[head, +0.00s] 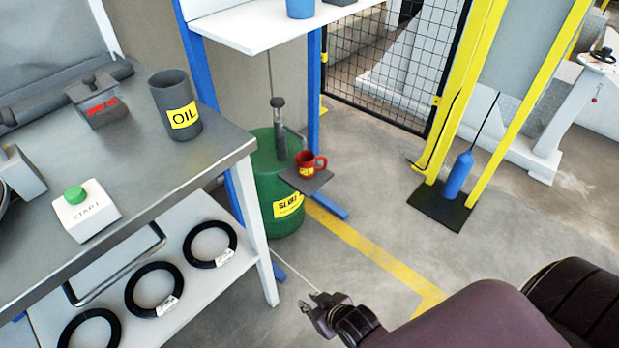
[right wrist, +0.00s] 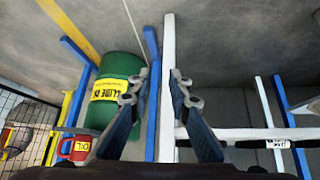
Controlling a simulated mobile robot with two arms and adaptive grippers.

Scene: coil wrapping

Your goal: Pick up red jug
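My right gripper (head: 316,304) is in the lower middle of the head view, well below and apart from the jug. In the right wrist view its two fingers (right wrist: 160,82) are spread with nothing between them. My left gripper is not in view.
A metal workbench (head: 222,140) at the left carries a grey oil can (head: 168,92) and a start button box (head: 85,210). Black coils lie on its lower shelf. A blue-legged white shelf (head: 270,30) stands behind the drum. The floor (head: 400,220) to the right is open.

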